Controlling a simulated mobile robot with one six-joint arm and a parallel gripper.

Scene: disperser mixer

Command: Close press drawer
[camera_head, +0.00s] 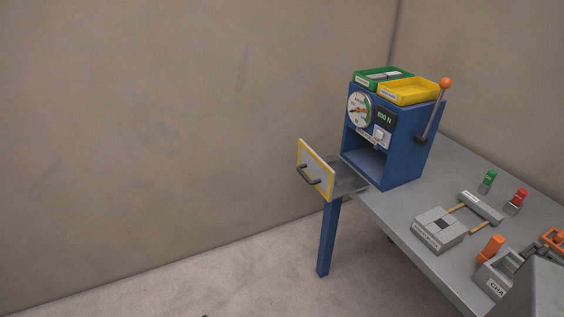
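The blue press (405,140) stands at the far left end of the grey table, with a gauge and a "800 N" display on its front. Its drawer (316,170) is pulled out to the left, past the table's edge. The drawer front is a light panel with a yellow border, and it carries a dark handle (308,174). Behind the panel a grey drawer tray (346,180) shows, leading to the open bay (367,163) low in the press. I cannot see into the tray fully. My gripper is not in view.
A lever with an orange knob (446,83) rises at the press's right. Green (370,84) and yellow (410,98) trays sit on top. Grey blocks (436,238) and green (488,180) and red (517,199) parts lie on the table (399,207). The floor left of the drawer is clear.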

